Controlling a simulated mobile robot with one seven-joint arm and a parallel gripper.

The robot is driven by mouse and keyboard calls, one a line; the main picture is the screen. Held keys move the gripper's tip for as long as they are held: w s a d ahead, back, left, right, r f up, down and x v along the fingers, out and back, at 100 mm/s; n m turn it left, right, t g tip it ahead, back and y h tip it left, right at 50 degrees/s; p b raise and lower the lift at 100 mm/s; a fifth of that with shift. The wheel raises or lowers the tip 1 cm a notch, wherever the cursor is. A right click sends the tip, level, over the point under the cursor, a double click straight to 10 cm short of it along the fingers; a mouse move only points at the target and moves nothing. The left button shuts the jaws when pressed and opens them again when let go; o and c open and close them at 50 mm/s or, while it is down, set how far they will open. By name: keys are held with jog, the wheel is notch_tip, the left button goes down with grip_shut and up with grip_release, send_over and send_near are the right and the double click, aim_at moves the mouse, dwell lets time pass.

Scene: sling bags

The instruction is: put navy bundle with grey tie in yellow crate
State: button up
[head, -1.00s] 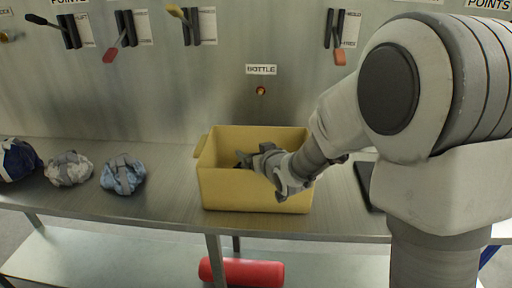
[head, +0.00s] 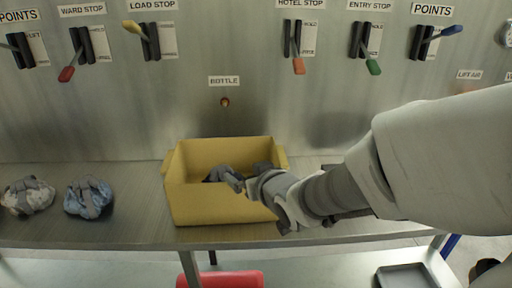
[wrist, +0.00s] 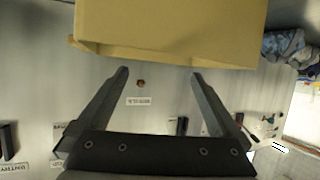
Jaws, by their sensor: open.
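The yellow crate (head: 215,205) stands on the metal bench in the middle of the head view. It also fills the top of the wrist view (wrist: 170,30), upside down. My gripper (head: 240,175) is at the crate's opening in the head view. Its two dark fingers are apart with nothing between them in the wrist view (wrist: 158,73). The navy bundle is not seen in the head view now; its earlier place at the left end is out of the picture. The crate's floor is largely hidden by its front wall and my gripper.
A light blue bundle with a grey tie (head: 88,197) and a whitish patterned bundle (head: 28,196) lie on the bench left of the crate. Bare bench separates them from the crate. A lever wall stands behind. A red cylinder (head: 222,280) lies below the bench.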

jog(key=s+d+r+m+g+h, duration=0.1)
jog(key=s+d, duration=0.4)
jog(key=s, duration=0.6)
jog(key=s+d+r+m+g+h, duration=0.1)
jog(key=s+d+m+g+h, duration=0.2)
jog(key=s+d+g, duration=0.3)
jog(key=s, duration=0.5)
jog(key=shift+r, duration=0.4)
